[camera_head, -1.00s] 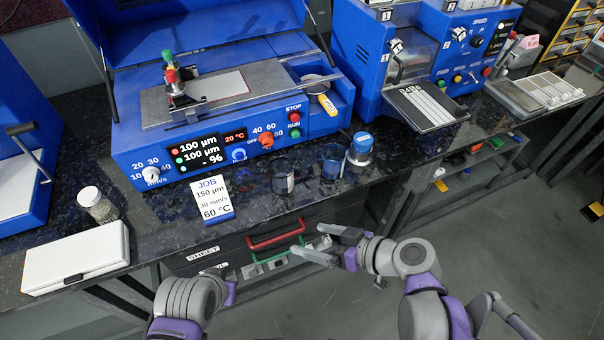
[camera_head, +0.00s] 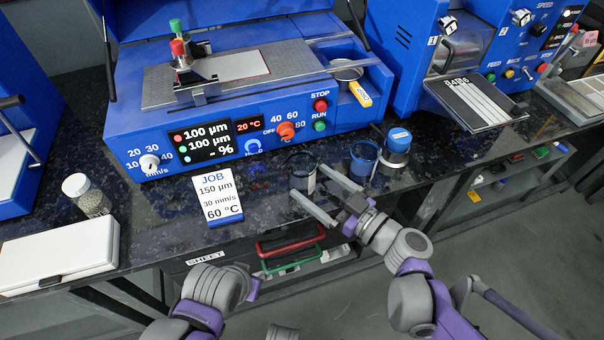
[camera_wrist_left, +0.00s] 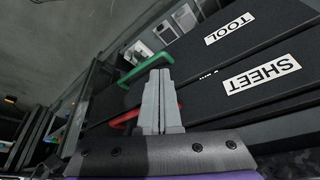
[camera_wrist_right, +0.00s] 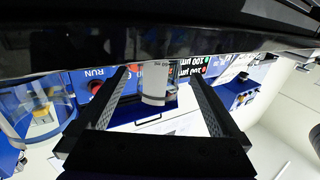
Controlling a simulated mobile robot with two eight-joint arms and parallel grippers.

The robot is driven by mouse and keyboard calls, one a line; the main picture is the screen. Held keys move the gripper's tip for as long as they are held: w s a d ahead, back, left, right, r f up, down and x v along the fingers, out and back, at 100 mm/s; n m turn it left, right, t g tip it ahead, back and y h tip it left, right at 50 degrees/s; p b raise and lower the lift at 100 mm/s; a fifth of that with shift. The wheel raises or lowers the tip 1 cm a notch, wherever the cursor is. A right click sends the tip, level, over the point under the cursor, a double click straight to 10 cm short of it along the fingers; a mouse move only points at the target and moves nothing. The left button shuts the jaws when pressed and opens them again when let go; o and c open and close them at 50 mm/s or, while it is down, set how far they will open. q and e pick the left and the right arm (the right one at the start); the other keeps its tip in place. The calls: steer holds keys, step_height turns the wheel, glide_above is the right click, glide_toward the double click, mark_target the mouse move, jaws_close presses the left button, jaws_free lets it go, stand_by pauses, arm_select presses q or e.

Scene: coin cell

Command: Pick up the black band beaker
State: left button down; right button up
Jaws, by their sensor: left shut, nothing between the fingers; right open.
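The black band beaker (camera_head: 302,173) is a clear glass with a dark band and a pale patch. It stands upright near the counter's front edge. My right gripper (camera_head: 311,183) is open, its fingertips close to the beaker, one towards each side. In the right wrist view the beaker (camera_wrist_right: 155,84) shows between the two spread fingers (camera_wrist_right: 158,82); contact cannot be told. My left gripper (camera_wrist_left: 160,85) is shut and empty in front of the drawers, below the counter; its fingers are hard to make out in the head view.
A blue beaker (camera_head: 363,158) and a blue-capped bottle (camera_head: 397,148) stand just right of the black band beaker. A JOB card (camera_head: 217,197) stands to its left. The blue coating machine (camera_head: 170,125) is behind. Drawers with red (camera_head: 291,242) and green handles are below the counter edge.

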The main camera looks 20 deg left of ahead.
mark_target(312, 182)
steer(key=x, duration=0.4)
steer(key=shift+f+b, duration=0.15)
steer(key=shift+b, duration=0.25)
steer(key=c, duration=1.4)
